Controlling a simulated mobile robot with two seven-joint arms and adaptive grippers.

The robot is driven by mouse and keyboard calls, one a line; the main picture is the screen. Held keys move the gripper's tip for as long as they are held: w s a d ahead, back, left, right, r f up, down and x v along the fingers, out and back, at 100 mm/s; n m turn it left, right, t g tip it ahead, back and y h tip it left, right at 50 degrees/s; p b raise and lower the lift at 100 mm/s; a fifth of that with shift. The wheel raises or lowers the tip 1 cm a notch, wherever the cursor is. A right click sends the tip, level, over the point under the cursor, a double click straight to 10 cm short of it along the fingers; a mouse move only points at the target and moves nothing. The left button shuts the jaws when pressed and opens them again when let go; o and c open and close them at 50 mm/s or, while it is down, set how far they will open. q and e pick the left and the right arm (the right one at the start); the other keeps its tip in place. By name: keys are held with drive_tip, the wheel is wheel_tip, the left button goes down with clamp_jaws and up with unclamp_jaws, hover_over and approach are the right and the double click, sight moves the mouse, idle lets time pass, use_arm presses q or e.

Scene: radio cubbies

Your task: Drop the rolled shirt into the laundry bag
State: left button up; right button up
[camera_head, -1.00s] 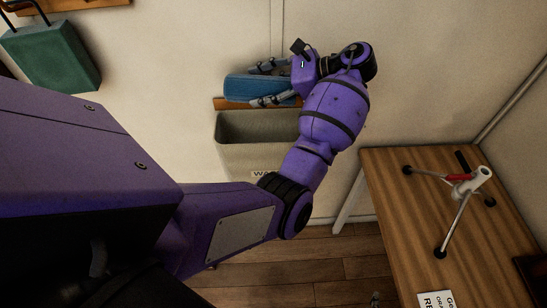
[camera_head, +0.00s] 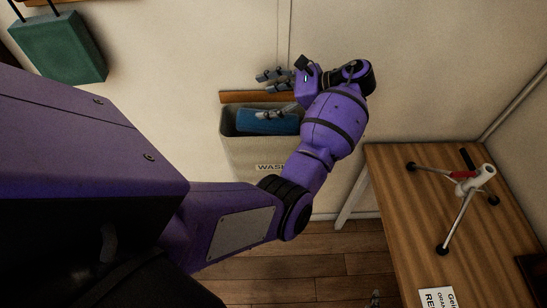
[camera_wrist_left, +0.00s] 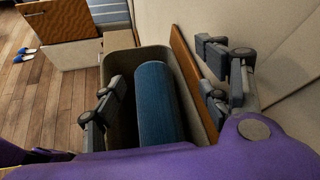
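The rolled shirt is a blue roll (camera_head: 268,122) inside the mouth of the grey-beige laundry bag (camera_head: 250,152), which has a label beginning "WAS". In the left wrist view the blue roll (camera_wrist_left: 158,105) lies within the walls of the bag (camera_wrist_left: 122,42). My left gripper (camera_head: 273,96) is open above the bag's mouth, its fingers spread and apart from the roll. In the left wrist view the open gripper's fingers (camera_wrist_left: 155,98) show on either side of the roll. My right gripper is not in view.
A wooden table (camera_head: 400,215) at the right holds a small tripod (camera_head: 465,185) and a printed card (camera_head: 437,297). A green bag (camera_head: 60,48) hangs upper left.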

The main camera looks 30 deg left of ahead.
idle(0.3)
use_arm(q)
drive_tip(key=v, duration=1.2)
